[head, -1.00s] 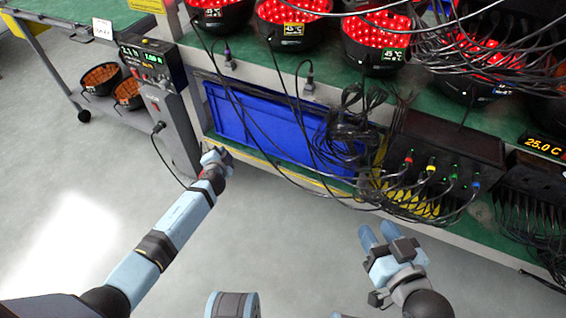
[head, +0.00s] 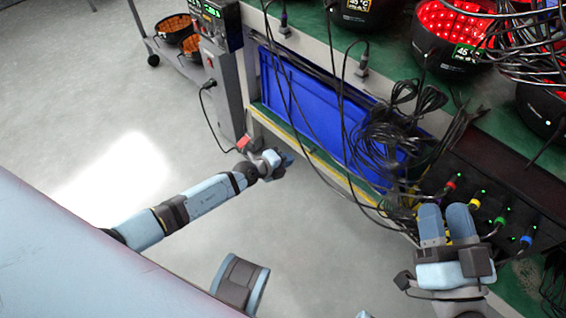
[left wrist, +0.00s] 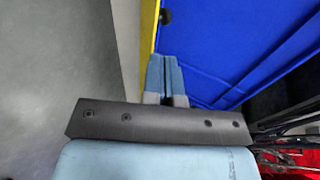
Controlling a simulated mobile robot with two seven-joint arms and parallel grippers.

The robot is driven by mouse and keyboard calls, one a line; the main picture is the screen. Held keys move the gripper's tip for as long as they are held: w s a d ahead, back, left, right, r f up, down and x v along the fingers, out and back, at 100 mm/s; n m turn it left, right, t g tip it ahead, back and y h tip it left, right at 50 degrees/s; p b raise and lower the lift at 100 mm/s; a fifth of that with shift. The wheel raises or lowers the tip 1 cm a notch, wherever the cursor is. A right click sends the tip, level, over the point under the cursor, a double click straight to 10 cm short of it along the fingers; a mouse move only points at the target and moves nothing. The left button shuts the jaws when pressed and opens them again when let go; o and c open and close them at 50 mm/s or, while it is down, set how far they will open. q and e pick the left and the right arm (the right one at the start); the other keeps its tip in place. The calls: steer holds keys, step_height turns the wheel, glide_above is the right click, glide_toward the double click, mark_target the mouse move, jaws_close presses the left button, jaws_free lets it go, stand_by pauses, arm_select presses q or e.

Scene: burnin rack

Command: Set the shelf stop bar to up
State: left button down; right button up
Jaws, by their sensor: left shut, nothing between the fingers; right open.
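A yellow bar (head: 300,155), which looks like the shelf stop bar, runs low along the front edge of the lower shelf, below the blue bin (head: 310,100). In the left wrist view the yellow bar (left wrist: 149,30) stands just beyond my fingertips, beside the blue bin (left wrist: 220,45). I cannot tell for sure whether the bar is up or down. My left gripper (head: 287,160) is shut and empty, close to the left part of the bar; contact is unclear. It also shows in the left wrist view (left wrist: 166,75). My right gripper (head: 447,212) is open and empty in front of the rack's right part.
Black cables (head: 395,140) hang in front of the bin and shelf. A grey power unit (head: 218,85) stands left of the shelf. A dark connector box (head: 500,190) is near my right gripper. The floor at left is clear.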

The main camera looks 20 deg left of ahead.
mark_target(308, 153)
arm_select(q)
steer(key=b+x, duration=0.1)
steer(key=x, duration=0.3)
steer(key=b+x, duration=0.2)
steer(key=x, duration=0.2)
steer(key=shift+w+r, duration=0.1)
steer(key=shift+r, duration=0.15)
steer(key=shift+w+d+b, duration=0.3)
steer(key=shift+w+b, duration=0.1)
steer(key=shift+w, duration=0.15)
steer(key=shift+r, duration=0.1)
arm_select(e)
step_height(308, 153, down, 7)
steer(key=g, duration=0.2)
steer(key=shift+w+a+r+n+g, duration=0.2)
steer(key=shift+a+n+g, duration=0.1)
steer(key=shift+g, duration=0.1)
arm_select(q)
steer(key=shift+r+p, duration=0.1)
steer(key=shift+p, duration=0.25)
arm_select(e)
steer(key=shift+r, duration=0.5)
